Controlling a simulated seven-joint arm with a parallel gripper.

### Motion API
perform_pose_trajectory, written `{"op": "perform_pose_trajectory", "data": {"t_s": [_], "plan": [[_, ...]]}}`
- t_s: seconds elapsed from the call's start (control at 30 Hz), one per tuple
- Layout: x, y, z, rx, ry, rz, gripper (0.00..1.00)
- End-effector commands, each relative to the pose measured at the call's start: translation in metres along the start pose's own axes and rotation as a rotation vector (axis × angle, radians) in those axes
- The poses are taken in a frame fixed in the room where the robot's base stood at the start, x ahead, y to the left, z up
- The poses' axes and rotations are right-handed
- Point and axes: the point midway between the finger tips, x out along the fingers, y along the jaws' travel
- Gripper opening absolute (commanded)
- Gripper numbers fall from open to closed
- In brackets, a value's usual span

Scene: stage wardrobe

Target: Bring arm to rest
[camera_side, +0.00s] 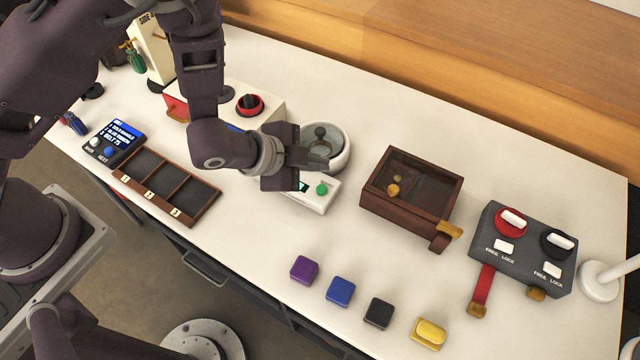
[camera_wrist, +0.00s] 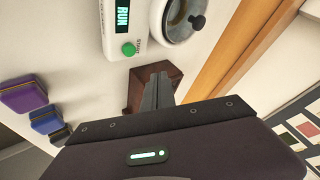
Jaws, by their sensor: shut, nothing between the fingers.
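My gripper (camera_side: 312,157) is over the white table in the side view, near a white device (camera_side: 312,200) with a green button and a round bowl-like part (camera_side: 340,158). Its fingers are shut with nothing between them. In the wrist view the closed fingers (camera_wrist: 158,90) point toward a brown wooden box (camera_wrist: 136,88). The device (camera_wrist: 108,48) shows "RUN" on its display there. I cannot tell how high above the table the fingers are.
A glass-topped wooden box (camera_side: 410,212) stands to the right, then a grey lock panel (camera_side: 525,262). Purple (camera_side: 304,269), blue (camera_side: 340,291), black (camera_side: 379,313) and yellow (camera_side: 430,333) blocks line the front edge. A three-compartment tray (camera_side: 205,210) and small screen unit (camera_side: 117,143) are left.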

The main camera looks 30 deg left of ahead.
Motion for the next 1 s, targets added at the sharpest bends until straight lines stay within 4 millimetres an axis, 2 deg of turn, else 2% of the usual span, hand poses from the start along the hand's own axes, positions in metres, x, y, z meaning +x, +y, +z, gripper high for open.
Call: {"op": "perform_pose_trajectory", "data": {"t_s": [0.17,0.27,0.37,0.4,0.47,0.5,0.57,0.6,0.7,0.8,0.9,1.0], "plan": [[-0.002,-0.004,-0.001,-0.013,-0.004,-0.004,0.00],[-0.021,-0.034,-0.007,-0.110,-0.037,-0.028,0.00],[-0.067,-0.080,-0.011,-0.298,-0.100,-0.056,0.00],[-0.092,-0.097,-0.009,-0.382,-0.128,-0.064,0.00],[-0.132,-0.117,-0.006,-0.502,-0.165,-0.072,0.00],[-0.160,-0.125,-0.003,-0.580,-0.189,-0.076,0.00],[-0.206,-0.133,0.003,-0.691,-0.219,-0.082,0.00],[-0.237,-0.132,0.008,-0.760,-0.240,-0.085,0.00],[-0.307,-0.116,0.022,-0.909,-0.290,-0.097,0.00],[-0.358,-0.088,0.035,-1.018,-0.336,-0.112,0.00],[-0.386,-0.063,0.044,-1.084,-0.372,-0.124,0.00],[-0.398,-0.049,0.048,-1.113,-0.392,-0.129,0.00]]}}
